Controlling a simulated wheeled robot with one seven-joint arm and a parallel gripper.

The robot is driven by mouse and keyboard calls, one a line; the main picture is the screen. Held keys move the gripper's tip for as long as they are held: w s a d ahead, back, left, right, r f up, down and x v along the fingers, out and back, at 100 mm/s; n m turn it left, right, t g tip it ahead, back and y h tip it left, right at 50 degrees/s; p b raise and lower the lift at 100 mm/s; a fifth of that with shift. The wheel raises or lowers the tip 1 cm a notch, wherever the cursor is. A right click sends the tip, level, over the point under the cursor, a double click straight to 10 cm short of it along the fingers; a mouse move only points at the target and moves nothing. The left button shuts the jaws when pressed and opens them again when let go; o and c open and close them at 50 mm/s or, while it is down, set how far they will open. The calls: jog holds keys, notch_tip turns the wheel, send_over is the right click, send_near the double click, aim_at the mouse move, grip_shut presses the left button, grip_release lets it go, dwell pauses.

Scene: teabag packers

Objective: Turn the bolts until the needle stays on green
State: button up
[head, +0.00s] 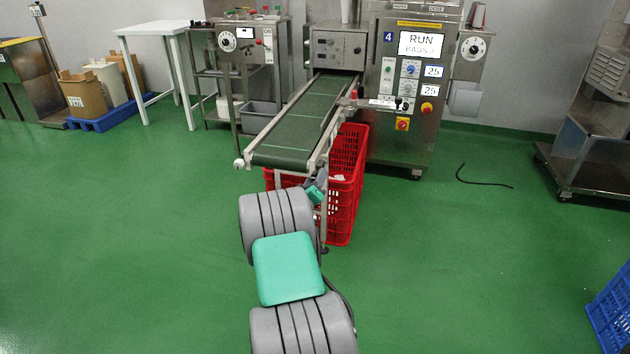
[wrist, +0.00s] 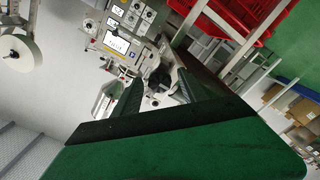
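A steel packing machine (head: 415,105) with a "RUN BAGS" screen (head: 422,44) stands at the back. I cannot make out the bolts clearly. My gripper (wrist: 162,77) shows in the wrist view with two dark fingers apart and nothing visibly held. In the head view my arm hides most of it beside the conveyor's near end. The machine's screen (wrist: 115,43) also shows in the wrist view, tilted.
A green-belted conveyor (head: 305,120) runs from the machine toward me. A red crate (head: 346,190) stands under its right side. A black cable (head: 482,183) lies on the floor to the right. The green floor on both sides is mostly clear.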

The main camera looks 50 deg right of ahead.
jog(key=p+v, duration=0.1)
jog(key=v, duration=0.6)
jog(key=shift+s+a, duration=0.2)
jog(key=shift+a, duration=0.2)
